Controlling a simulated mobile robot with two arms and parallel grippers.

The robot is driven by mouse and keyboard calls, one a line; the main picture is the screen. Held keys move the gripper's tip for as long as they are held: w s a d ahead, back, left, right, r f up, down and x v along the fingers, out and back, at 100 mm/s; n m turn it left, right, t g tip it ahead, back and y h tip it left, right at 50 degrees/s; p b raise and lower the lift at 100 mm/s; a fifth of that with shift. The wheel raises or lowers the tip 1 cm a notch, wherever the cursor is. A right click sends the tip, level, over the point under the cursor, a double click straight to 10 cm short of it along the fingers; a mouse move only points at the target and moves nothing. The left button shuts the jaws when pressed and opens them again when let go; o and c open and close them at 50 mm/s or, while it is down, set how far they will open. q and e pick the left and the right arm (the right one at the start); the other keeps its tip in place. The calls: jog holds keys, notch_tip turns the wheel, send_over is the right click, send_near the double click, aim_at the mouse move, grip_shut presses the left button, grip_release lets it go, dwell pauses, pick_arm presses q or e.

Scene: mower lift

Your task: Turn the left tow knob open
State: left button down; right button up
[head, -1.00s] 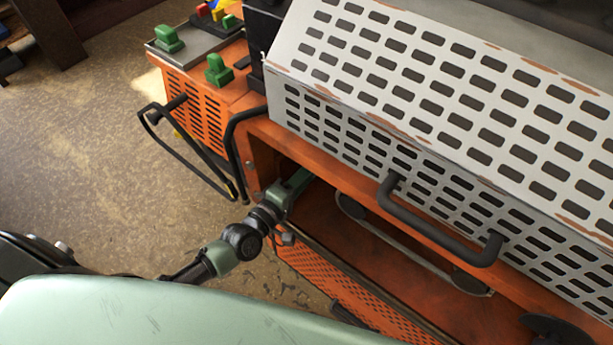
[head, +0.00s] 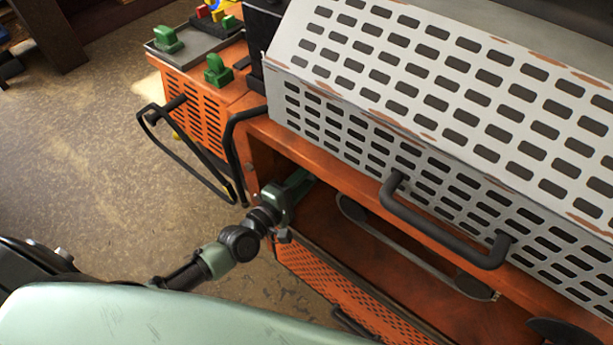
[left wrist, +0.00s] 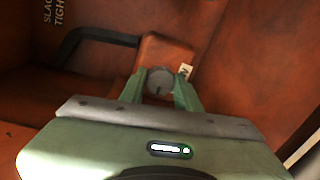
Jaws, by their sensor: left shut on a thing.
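The tow knob (left wrist: 160,82) is a small round grey knob with a dark mark on its face, in front of an orange block (left wrist: 165,52) in the left wrist view. My left gripper (left wrist: 160,90) has its two green fingers on either side of the knob and is shut on it. In the head view my left gripper (head: 300,183) reaches into the open orange compartment under the perforated cover, and the knob itself is hidden there. My right gripper is not in view.
A white perforated cover (head: 440,110) with a black handle (head: 440,225) overhangs the compartment. A black bent bar (left wrist: 90,38) lies beside the knob block, near lettering partly reading "SLACK" and "TIGHT". Green knobs (head: 217,70) stand on the orange box at the back.

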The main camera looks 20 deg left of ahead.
pick_arm(q)
jog(key=c, duration=1.3)
grip_release()
jog(key=b+v, duration=0.1)
jog(key=v, duration=0.5)
jog(key=shift+s+a+f, duration=0.1)
jog(key=shift+s+a, duration=0.05)
jog(key=shift+s, duration=0.2)
jog(key=shift+s+a, duration=0.2)
jog(key=shift+s, duration=0.3)
